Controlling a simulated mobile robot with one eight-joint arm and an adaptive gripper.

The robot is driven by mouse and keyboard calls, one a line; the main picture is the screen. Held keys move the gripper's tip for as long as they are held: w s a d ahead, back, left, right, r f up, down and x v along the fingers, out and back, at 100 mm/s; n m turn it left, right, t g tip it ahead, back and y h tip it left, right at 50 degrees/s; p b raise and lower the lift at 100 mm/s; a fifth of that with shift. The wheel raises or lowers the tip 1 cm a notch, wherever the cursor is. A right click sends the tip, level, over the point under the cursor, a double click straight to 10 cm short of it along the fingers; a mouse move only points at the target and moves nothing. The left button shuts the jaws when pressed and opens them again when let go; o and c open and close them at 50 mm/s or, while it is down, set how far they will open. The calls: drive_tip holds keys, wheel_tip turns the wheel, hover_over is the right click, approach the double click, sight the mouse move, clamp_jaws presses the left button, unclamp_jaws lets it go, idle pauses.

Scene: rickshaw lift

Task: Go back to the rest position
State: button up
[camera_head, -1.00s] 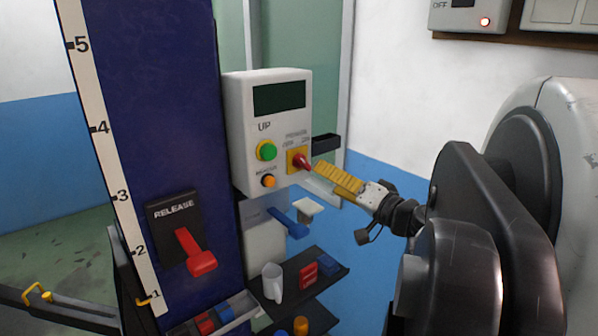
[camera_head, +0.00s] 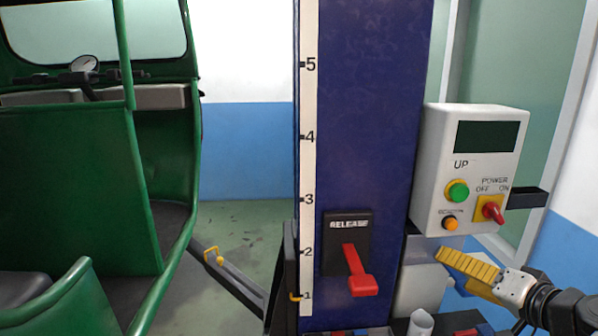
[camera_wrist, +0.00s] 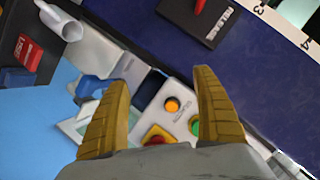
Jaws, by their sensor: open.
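My gripper (camera_head: 468,270) has yellow ribbed fingers and is at the lower right of the head view, just below the control box. In the wrist view (camera_wrist: 160,110) its two fingers are spread apart with nothing between them. The white control box (camera_head: 430,190) has a dark display, a green UP button (camera_head: 457,192), an orange button (camera_head: 450,223) and a red power knob (camera_head: 492,210). The box also shows beyond the fingertips in the wrist view (camera_wrist: 185,92). The fingers appear clear of the knob.
A blue column (camera_head: 375,110) with a numbered scale carries a red RELEASE lever (camera_head: 358,272). A green rickshaw (camera_head: 75,185) stands at the left, with a lift arm (camera_head: 232,277) near the floor. A white mug (camera_head: 420,322) stands below the box.

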drive_tip(key=s+a+f+n+g+h+b, duration=0.1)
drive_tip(key=s+a+f+n+g, duration=0.2)
drive_tip(key=s+a+f, duration=0.2)
drive_tip(key=s+a+f+n+g+h+b, duration=0.1)
drive_tip(key=s+a+f+n+g+h, duration=0.1)
drive_tip(key=a, duration=0.9)
drive_tip(key=s+f+n+g, duration=0.1)
drive_tip(key=s+f+n, duration=0.1)
drive_tip(key=s+f, duration=0.1)
drive_tip(key=shift+s+a+f, duration=0.15)
drive_tip(key=shift+s+f, duration=0.15)
drive_tip(key=shift+s, duration=0.45)
